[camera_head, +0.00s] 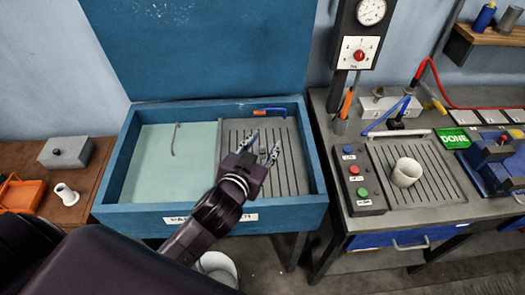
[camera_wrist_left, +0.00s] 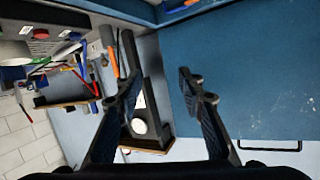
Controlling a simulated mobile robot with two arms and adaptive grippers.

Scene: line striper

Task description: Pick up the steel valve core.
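I cannot pick out a steel valve core for certain in either view. A pale flanged, spool-like part (camera_head: 66,194) stands on the brown bench at the left, but its material is unclear. My left gripper (camera_head: 267,153) is above the ribbed right half of the blue basin, well to the right of that part. In the left wrist view its two fingers (camera_wrist_left: 160,88) are spread with nothing between them. My right gripper is in neither view.
The blue basin (camera_head: 314,165) has a raised lid (camera_head: 200,50) behind it. A grey box (camera_head: 65,152) and an orange tray (camera_head: 22,194) are on the left bench. A white cup (camera_head: 406,172), button box (camera_head: 358,178) and green DONE sign (camera_head: 453,138) are on the right bench.

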